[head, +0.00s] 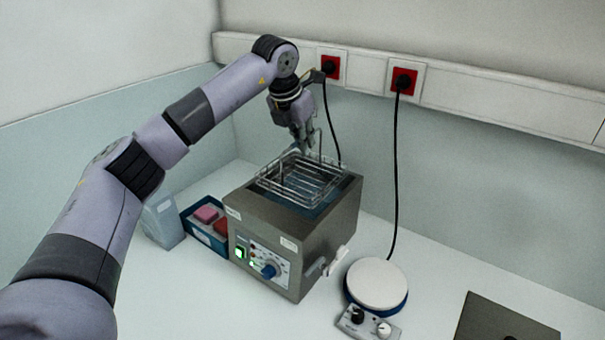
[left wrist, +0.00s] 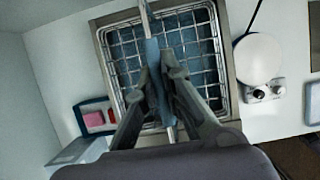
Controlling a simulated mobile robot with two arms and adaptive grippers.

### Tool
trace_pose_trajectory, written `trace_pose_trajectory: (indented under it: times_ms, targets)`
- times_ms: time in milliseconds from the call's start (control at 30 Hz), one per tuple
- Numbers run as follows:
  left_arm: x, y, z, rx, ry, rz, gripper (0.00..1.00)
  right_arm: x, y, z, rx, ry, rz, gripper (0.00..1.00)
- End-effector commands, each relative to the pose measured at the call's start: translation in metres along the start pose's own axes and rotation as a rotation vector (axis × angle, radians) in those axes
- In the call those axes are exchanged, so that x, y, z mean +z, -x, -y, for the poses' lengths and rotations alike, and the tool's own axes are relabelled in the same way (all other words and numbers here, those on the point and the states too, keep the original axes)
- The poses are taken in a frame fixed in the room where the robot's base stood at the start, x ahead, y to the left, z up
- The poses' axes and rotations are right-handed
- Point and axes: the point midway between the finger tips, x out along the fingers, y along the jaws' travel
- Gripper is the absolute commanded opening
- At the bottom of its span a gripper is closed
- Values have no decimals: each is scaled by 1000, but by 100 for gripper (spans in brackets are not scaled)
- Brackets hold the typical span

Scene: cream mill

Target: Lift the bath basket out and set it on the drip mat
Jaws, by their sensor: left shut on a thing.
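The bath basket (head: 290,188) is a wire rack at the top opening of the steel water bath (head: 325,221). Its rim shows at or slightly above the bath's edge in the head view. My left gripper (head: 304,146) is over the basket, shut on its upright handle. In the left wrist view the fingers (left wrist: 163,88) close on the handle bar (left wrist: 151,40), with the wire grid (left wrist: 198,47) below. A dark grey flat mat (head: 505,318), perhaps the drip mat, lies at the lower right of the head view, partly cut off. My right gripper is not in view.
A round white-topped plate (head: 377,282) with a knobbed control box (head: 367,322) stands between bath and mat. A blue tray (head: 205,232) with pink and red items and a pale container (head: 163,221) stand left. Black cables (head: 393,180) hang from wall sockets.

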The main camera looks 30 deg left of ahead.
Motion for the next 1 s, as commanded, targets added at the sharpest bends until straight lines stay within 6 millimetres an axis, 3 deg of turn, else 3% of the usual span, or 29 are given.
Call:
trace_pose_trajectory:
  times_ms: [100, 300, 700, 1000]
  targets:
    - [12, 26, 1, -1, 0, 7, 0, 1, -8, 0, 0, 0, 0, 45]
    - [23, 54, 0, 0, 0, 3, 0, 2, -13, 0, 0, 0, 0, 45]
    - [34, 84, 0, 0, 0, 1, 0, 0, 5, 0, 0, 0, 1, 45]
    - [35, 84, 0, 0, 0, 1, 0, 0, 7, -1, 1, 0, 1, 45]
